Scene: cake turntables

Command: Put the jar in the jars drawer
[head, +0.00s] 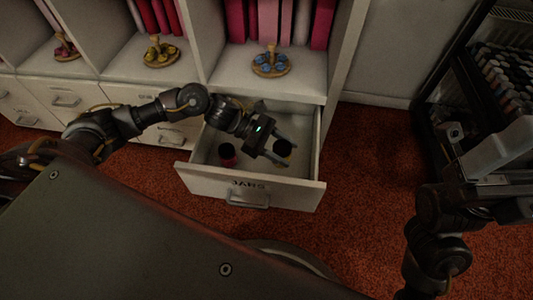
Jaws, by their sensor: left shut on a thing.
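The jars drawer (247,188) is pulled open from the white cabinet, with a handle and a small dark label on its front. My left gripper (286,152) reaches down into the drawer's right part, shut on a dark-topped jar (283,147). Whether the jar touches the drawer floor I cannot tell. Another jar, dark and red (227,154), stands in the drawer to the left of the gripper. My right arm shows at the right edge, but its gripper is not in view.
Open shelves above the drawer hold pink and red upright items and small stands, including a blue-topped one (270,66). Closed drawers (64,100) lie to the left. A dark rack (500,80) with many small containers stands at the right. Red carpet is clear between drawer and rack.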

